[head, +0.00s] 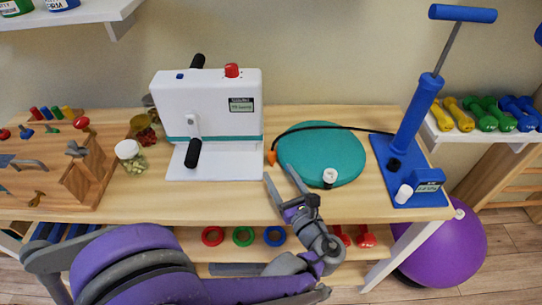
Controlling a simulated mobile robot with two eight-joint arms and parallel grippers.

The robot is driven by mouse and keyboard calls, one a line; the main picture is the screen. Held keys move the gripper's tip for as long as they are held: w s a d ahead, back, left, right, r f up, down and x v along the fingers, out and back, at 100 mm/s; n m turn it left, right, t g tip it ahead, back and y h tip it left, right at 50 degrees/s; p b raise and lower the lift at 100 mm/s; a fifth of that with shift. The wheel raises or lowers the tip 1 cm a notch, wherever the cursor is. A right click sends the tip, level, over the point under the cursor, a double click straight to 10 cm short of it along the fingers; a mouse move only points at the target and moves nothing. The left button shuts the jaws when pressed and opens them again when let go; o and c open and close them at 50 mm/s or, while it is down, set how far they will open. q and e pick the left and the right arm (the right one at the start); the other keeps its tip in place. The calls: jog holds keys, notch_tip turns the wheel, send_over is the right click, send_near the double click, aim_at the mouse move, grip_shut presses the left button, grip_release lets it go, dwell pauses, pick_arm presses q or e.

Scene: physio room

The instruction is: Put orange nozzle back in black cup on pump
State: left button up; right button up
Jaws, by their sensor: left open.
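The orange nozzle (271,157) is at the left end of a black hose (330,126), by the left edge of a teal round cushion (308,150). The hose runs right across the cushion to the blue pump (413,120), which stands upright at the table's right end. My right gripper is not in view.
A white machine (210,110) with black handles stands left of the nozzle. A small white knob (330,176) is on the cushion's front. A wooden peg board (60,165) and a jar (130,155) are at the left. Dumbbells (490,113) are on a shelf at the right.

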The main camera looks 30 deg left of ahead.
aim_at(274, 157)
pick_arm(q)
jog(key=x, duration=0.7)
jog(key=shift+w+r+b, duration=0.25)
jog(key=shift+w+b, duration=0.05)
jog(key=shift+w, duration=0.25)
jog(key=shift+c, duration=0.4)
grip_shut()
